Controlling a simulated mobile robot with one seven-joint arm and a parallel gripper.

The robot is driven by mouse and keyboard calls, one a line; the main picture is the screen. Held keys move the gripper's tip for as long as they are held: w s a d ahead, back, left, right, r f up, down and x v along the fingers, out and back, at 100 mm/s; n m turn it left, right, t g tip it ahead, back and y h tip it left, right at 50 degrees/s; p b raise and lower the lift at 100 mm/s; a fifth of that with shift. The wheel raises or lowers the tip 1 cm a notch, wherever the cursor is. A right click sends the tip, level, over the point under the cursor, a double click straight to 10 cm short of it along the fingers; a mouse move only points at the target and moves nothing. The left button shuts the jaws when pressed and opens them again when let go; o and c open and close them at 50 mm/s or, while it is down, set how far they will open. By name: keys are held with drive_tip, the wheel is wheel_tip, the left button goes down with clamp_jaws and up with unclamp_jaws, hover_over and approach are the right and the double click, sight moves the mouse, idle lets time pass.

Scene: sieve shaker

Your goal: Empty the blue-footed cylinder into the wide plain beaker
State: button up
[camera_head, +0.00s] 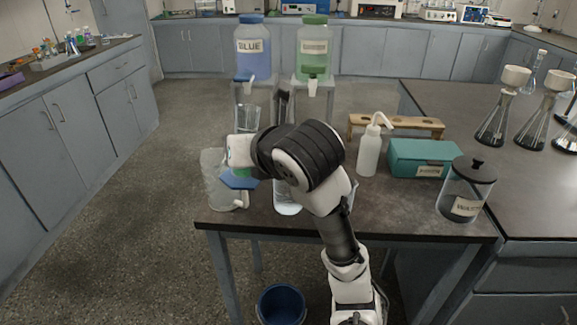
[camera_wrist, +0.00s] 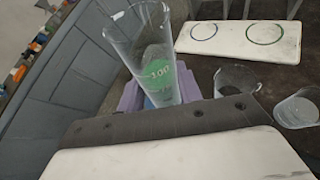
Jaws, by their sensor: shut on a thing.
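My gripper (camera_head: 238,152) is shut on the clear, tall cylinder (camera_head: 249,119), which it holds near the left end of the dark table. The cylinder's blue foot (camera_head: 239,180) shows below the gripper. In the wrist view the cylinder (camera_wrist: 140,40) has a green label reading 100, and its fill level is unclear. A clear beaker (camera_head: 287,205) is mostly hidden by my arm. The wrist view shows two clear beakers (camera_wrist: 237,80) (camera_wrist: 298,113); which is the wide plain one is unclear.
BLUE (camera_head: 252,62) and green (camera_head: 313,62) dispensers stand behind on stands. A white board (camera_wrist: 240,38) with two rings lies beyond. Right of my arm are a white wash bottle (camera_head: 369,150), wooden rack (camera_head: 397,124), teal box (camera_head: 420,158) and lidded jar (camera_head: 466,187). A blue bucket (camera_head: 281,305) is on the floor.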

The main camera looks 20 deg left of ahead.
drive_tip(key=shift+w+d+r+m+g+p, duration=0.15)
drive_tip(key=shift+w+r+m+g+p, duration=0.35)
drive_tip(key=shift+p, duration=0.75)
drive_tip(key=m+p, duration=0.1)
drive_tip(key=p, duration=0.1)
drive_tip(key=m+g+y+p, duration=0.1)
drive_tip(key=p, duration=0.1)
drive_tip(key=shift+w+d+f, duration=0.1)
drive_tip(key=shift+w+d, duration=0.2)
drive_tip(key=shift+w, duration=0.05)
drive_tip(key=shift+m+g+y, duration=0.3)
drive_tip(key=shift+m+g, duration=0.3)
wheel_tip(320, 180, down, 8)
drive_tip(key=b, duration=0.3)
drive_tip(key=shift+f+b, duration=0.2)
drive_tip(key=shift+b, duration=0.2)
drive_tip(key=shift+r+p, duration=0.3)
drive_tip(key=shift+p, duration=0.45)
drive_tip(key=shift+f+m, duration=0.25)
drive_tip(key=shift+m, duration=0.05)
drive_tip(key=shift+s+a+f+m+g+y+p, duration=0.15)
drive_tip(key=shift+f+m+g+y+p, duration=0.2)
drive_tip(key=shift+p, duration=0.6)
drive_tip(key=shift+s+m+g+y+p, duration=0.15)
drive_tip(key=shift+m+g+p, duration=0.3)
drive_tip(key=shift+p, duration=0.45)
drive_tip(key=shift+r, duration=0.1)
drive_tip(key=shift+r+p, duration=0.35)
drive_tip(key=shift+p, duration=0.45)
